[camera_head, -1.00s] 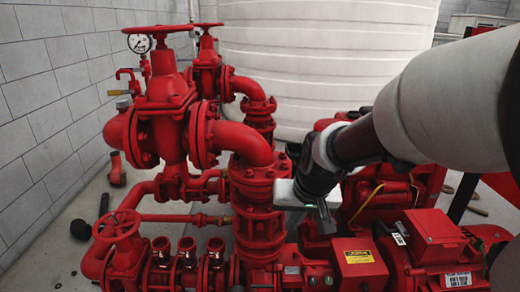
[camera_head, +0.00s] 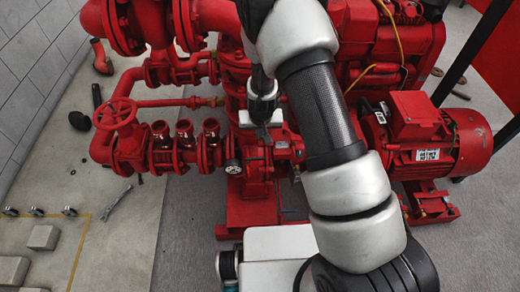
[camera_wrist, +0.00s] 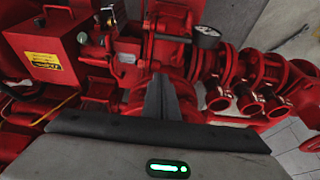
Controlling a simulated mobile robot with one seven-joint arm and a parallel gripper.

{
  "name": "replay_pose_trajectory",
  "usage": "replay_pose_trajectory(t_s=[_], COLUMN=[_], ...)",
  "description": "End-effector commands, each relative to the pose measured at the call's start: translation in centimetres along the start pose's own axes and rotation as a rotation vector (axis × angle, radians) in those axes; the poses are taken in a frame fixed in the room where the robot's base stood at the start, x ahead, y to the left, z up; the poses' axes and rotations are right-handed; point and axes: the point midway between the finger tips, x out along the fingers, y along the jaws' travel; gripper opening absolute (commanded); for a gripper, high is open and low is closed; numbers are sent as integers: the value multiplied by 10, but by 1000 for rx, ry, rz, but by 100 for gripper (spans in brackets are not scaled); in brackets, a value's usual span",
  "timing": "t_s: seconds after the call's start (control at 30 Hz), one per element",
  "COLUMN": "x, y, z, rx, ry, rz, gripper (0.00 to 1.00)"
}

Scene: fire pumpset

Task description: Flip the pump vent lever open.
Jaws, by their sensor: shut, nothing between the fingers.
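My gripper (camera_wrist: 160,90) shows in the wrist view as two dark fingers pressed together, with nothing between them. They point at the red pump casing (camera_wrist: 133,98), and I cannot tell whether they touch it. In the head view my gripper (camera_head: 267,134) is over the red pump, partly hidden by my arm. A small metal fitting (camera_wrist: 108,17) stands at the top of the wrist view, left of the fingers. It may be the vent lever, but it is too small to tell, nor whether it is open. I cannot pick the lever out in the head view.
A pressure gauge (camera_wrist: 206,36) stands right of the fingers. Flanged red pipes (camera_wrist: 230,88) lie further right. A red box with a yellow label (camera_wrist: 45,62) is at the left. In the head view, a red motor (camera_head: 465,140) is right of my arm. Open floor (camera_head: 190,235) lies in front.

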Motion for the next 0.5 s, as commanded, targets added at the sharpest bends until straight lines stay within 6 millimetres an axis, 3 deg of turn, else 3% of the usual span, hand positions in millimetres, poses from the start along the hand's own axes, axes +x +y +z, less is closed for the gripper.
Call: replay_pose_trajectory(t_s=[0.23,0.5], x=[18,72], y=[1,1], z=[1,2], rx=[1,0], ry=[-2,-3], rz=[0,1], gripper=[0,0])
